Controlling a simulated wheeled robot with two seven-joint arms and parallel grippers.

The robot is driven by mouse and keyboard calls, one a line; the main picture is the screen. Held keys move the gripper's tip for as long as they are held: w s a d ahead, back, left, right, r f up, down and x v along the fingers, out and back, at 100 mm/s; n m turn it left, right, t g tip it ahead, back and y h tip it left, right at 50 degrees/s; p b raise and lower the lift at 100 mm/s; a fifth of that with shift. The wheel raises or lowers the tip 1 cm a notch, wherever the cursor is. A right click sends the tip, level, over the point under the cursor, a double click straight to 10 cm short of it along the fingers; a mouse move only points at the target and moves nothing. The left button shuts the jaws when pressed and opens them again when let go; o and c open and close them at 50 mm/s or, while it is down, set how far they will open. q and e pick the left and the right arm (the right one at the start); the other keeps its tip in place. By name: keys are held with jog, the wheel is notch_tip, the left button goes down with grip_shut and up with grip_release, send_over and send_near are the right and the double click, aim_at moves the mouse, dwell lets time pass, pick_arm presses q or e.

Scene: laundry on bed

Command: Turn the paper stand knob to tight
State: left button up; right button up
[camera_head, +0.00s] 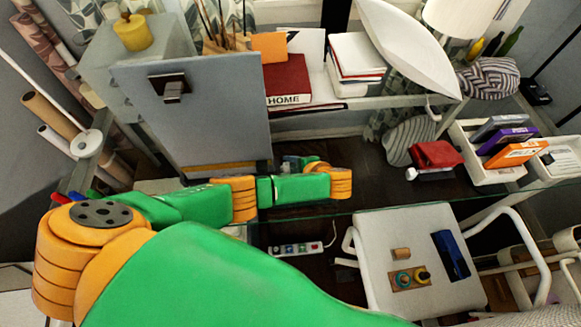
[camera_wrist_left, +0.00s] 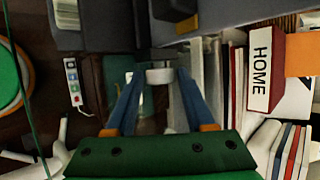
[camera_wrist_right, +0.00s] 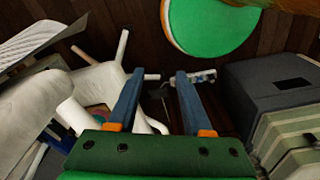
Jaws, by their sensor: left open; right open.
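In the left wrist view a small white round part (camera_wrist_left: 160,76), which looks like a knob, sits below a dark bracket, between the tips of my left gripper (camera_wrist_left: 159,84). That gripper is open, with its fingers on either side of the part; I cannot tell whether they touch it. I cannot tell how tight the part is. In the head view my left arm reaches right below a grey panel (camera_head: 215,125), and its fingertips are hidden. A stand with paper rolls and a white disc (camera_head: 87,143) is at the left. My right gripper (camera_wrist_right: 160,75) is open and empty.
A power strip (camera_head: 296,249) lies on the dark floor. A white chair (camera_head: 410,285) bears small objects. A grey box (camera_wrist_right: 280,85) is right of my right gripper.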

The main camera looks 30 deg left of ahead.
pick_arm(q)
jog(key=shift+d, duration=0.1)
jog(key=shift+s, duration=0.1)
grip_shut()
jog(key=shift+r, duration=0.1)
